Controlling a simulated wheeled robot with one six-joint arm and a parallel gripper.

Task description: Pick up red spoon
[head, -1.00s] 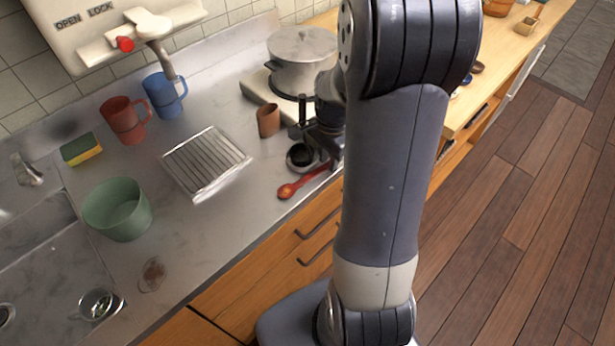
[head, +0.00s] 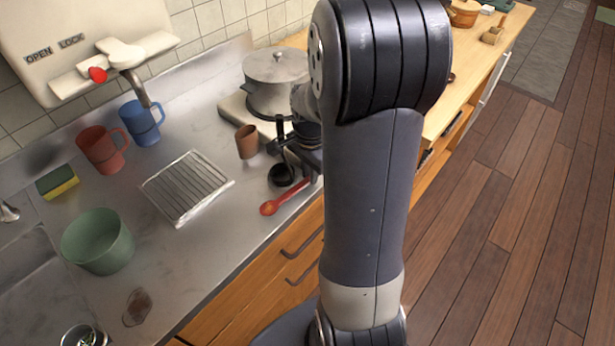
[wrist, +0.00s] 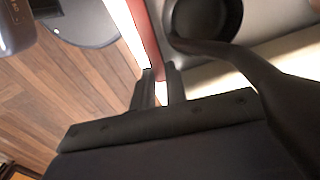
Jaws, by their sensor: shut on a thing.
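The red spoon (head: 285,198) lies near the front edge of the steel counter in the head view, its bowl toward the left. Its handle runs up to my gripper, whose fingertips are hidden there by my arm. In the wrist view my gripper (wrist: 161,88) is shut on the red spoon's handle (wrist: 147,35), which passes between the two dark fingers. I cannot tell whether the spoon is lifted off the counter.
A black ladle (head: 281,175) lies right beside the spoon; its dark handle (wrist: 232,57) crosses close to the fingers. A brown cup (head: 246,141) and a pot (head: 275,82) stand behind. A drying rack (head: 187,187) and green bowl (head: 97,241) are to the left.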

